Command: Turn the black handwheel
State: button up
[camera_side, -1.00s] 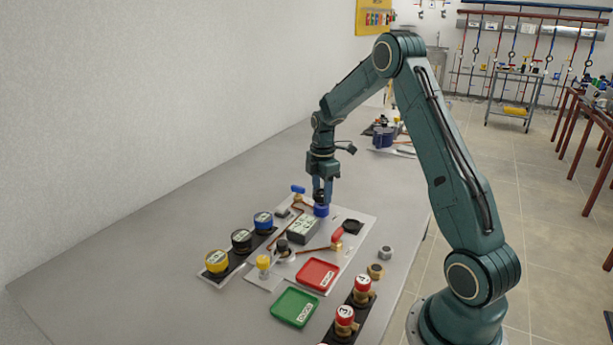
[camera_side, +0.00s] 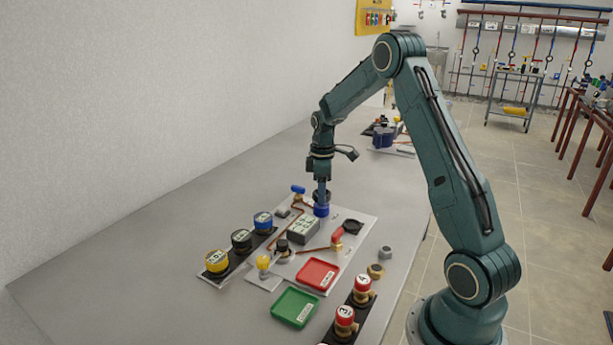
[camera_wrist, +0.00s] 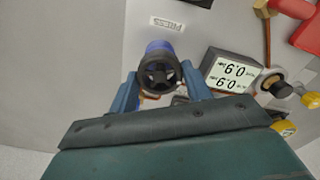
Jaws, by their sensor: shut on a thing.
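The black handwheel (camera_wrist: 158,73) is a spoked wheel on top of a blue round body (camera_side: 321,211) at the far part of the light plate. In the wrist view it lies between the two blue fingers of my gripper (camera_wrist: 160,73), with a fingertip at each side of its rim. My gripper (camera_side: 321,196) points straight down in the side view and is shut on the wheel. The fingers hide most of the wheel there.
A grey display box (camera_side: 303,231) stands close beside the wheel. A blue-handled valve (camera_side: 298,190) is just left of it, and a red-handled valve (camera_side: 337,237) is nearer. Red (camera_side: 317,274) and green trays (camera_side: 294,307) lie in front.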

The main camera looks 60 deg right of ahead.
jog(key=m, duration=1.3)
jog(key=shift+m, duration=0.4)
jog(key=m, duration=1.3)
jog(key=shift+m, duration=0.3)
jog(key=shift+d, duration=0.1)
jog(key=o, duration=1)
jog(key=shift+c, duration=0.2)
notch_tip(320, 180, up, 14)
